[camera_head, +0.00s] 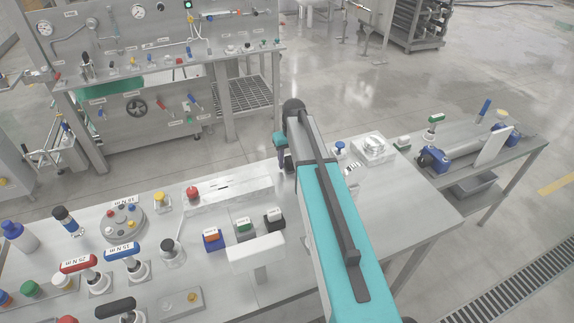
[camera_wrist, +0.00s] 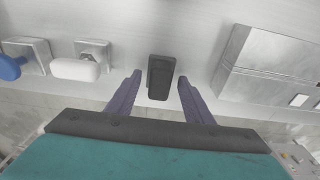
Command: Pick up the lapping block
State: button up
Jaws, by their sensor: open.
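A small black oblong block (camera_wrist: 160,77) with a recessed-looking top stands on the metal bench, and I take it for the lapping block. My gripper (camera_wrist: 160,84) is open, with one purple finger on each side of the block. A gap shows between each finger and the block, so nothing is gripped. In the head view my gripper (camera_head: 284,160) is low over the far part of the bench. My arm and gripper hide most of the block there.
A metal tray or box (camera_wrist: 265,70) is close on the right in the wrist view. A white knob (camera_wrist: 75,70) and a blue knob (camera_wrist: 9,68) on stands are on the left. In the head view, torque handles and fittings crowd the bench's left; bare bench (camera_head: 410,200) lies right of my arm.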

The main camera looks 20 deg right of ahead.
aim_at(290, 159)
dwell(0.4)
grip_shut()
jog(key=shift+r, duration=0.1)
jog(key=shift+r+b, duration=1.8)
jog(key=shift+r, duration=3.1)
